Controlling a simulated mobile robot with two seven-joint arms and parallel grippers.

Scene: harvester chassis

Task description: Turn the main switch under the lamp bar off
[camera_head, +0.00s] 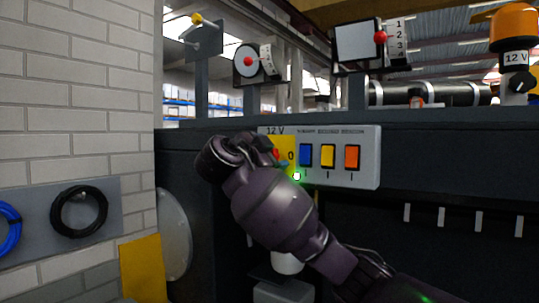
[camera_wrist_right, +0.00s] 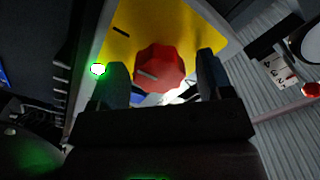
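The main switch is a red knob (camera_wrist_right: 158,67) on a yellow plate (camera_wrist_right: 105,28), seen close up in the right wrist view. A pale line on the knob points left and slightly up. In the head view the yellow plate (camera_head: 290,144) carries a "0" and sits at the left end of a grey panel (camera_head: 370,170) marked "12 V". My right gripper (camera_head: 277,159) is at this plate and hides most of the knob. In the wrist view its fingers are apart on either side of the knob, with gaps showing. A green light glows by the plate's edge. My left gripper is not in view.
Blue (camera_head: 305,156), yellow (camera_head: 328,156) and orange (camera_head: 352,158) switches stand close right of the plate. Above are two lever gauges with red balls (camera_head: 381,37). An orange beacon (camera_head: 513,28) stands at the right. A brick wall (camera_head: 75,90) bounds the left.

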